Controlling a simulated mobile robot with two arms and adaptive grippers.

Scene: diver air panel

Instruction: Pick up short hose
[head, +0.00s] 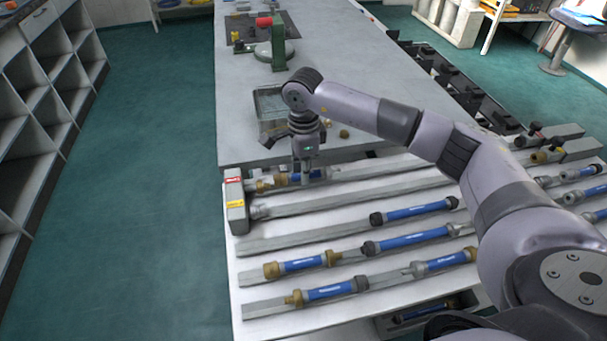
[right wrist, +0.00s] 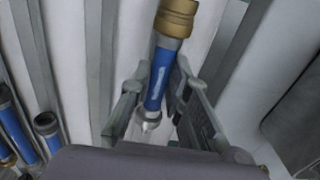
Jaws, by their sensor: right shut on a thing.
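A short hose (head: 282,180) with a blue body, a brass coupling at one end and a silver-grey tip at the other lies along the rail at the back of the panel. The right wrist view shows the hose (right wrist: 161,72) running between my fingers, brass end away from the camera. My right gripper (head: 308,178) points down at it and is shut on it; it also shows in the right wrist view (right wrist: 158,92). The gripper hides part of the hose in the head view. I cannot tell whether the hose is clear of the rail. My left gripper is not in view.
Several other blue hoses lie on the panel (head: 345,235), among them a brass-ended one (head: 303,264) near the front. A grey block (head: 236,207) with red and yellow labels stands at the left edge. A clear tray (head: 270,103) and a green stand (head: 278,45) are behind.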

